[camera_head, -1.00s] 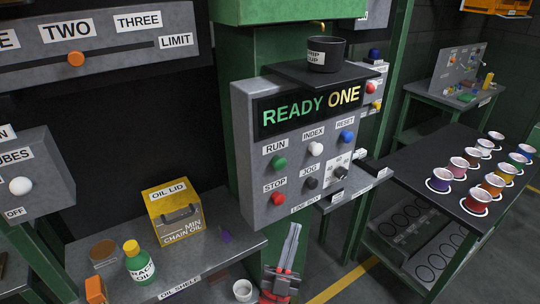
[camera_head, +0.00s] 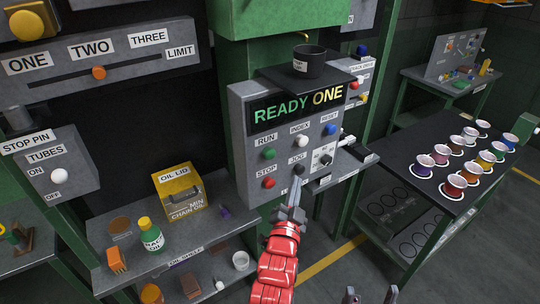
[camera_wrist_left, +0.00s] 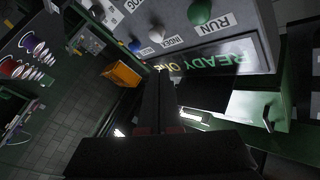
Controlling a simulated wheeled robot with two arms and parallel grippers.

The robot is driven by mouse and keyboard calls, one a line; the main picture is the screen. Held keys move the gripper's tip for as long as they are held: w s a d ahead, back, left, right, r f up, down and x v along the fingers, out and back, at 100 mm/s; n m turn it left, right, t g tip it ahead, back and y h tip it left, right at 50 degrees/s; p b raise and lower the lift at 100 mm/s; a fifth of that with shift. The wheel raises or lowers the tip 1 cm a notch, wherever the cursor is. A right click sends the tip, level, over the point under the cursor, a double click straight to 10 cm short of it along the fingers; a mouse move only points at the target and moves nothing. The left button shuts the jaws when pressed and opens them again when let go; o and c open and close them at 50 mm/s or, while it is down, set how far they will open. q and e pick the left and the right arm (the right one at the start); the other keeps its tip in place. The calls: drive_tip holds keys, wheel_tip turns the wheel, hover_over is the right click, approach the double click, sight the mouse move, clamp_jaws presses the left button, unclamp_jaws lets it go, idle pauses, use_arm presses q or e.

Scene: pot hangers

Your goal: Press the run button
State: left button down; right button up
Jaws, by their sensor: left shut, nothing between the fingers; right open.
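The green RUN button (camera_head: 268,153) is at the upper left of the button panel (camera_head: 243,177), under a display reading "READY ONE". It also shows upside down at the top of the left wrist view (camera_wrist_left: 200,12). My left gripper (camera_head: 297,181) is shut and empty, its tips in front of the panel's lower part, just below the JOG button, right of and lower than RUN. Whether it touches the panel cannot be told. In the left wrist view its dark fingers (camera_wrist_left: 160,100) lie together. My right gripper (camera_head: 370,295) is open at the bottom edge, only its fingertips showing.
Near RUN are the red STOP button (camera_head: 269,183), white INDEX button (camera_head: 302,141), blue RESET button (camera_head: 330,129) and dark JOG button (camera_head: 299,170). A black cup (camera_head: 308,62) stands above the display. An oil shelf (camera_head: 205,250) is at left, a table of spools (camera_head: 385,150) at right.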

sight(269, 153)
use_arm(q)
drive_tip(key=shift+w, duration=0.1)
drive_tip(key=w+a, duration=0.5)
drive_tip(key=w, duration=0.2)
idle(0.4)
drive_tip(key=shift+a, duration=0.1)
idle(1.8)
drive_tip(key=shift+w+a+b, duration=0.2)
drive_tip(key=shift+w+b, duration=0.1)
drive_tip(key=shift+b, duration=0.05)
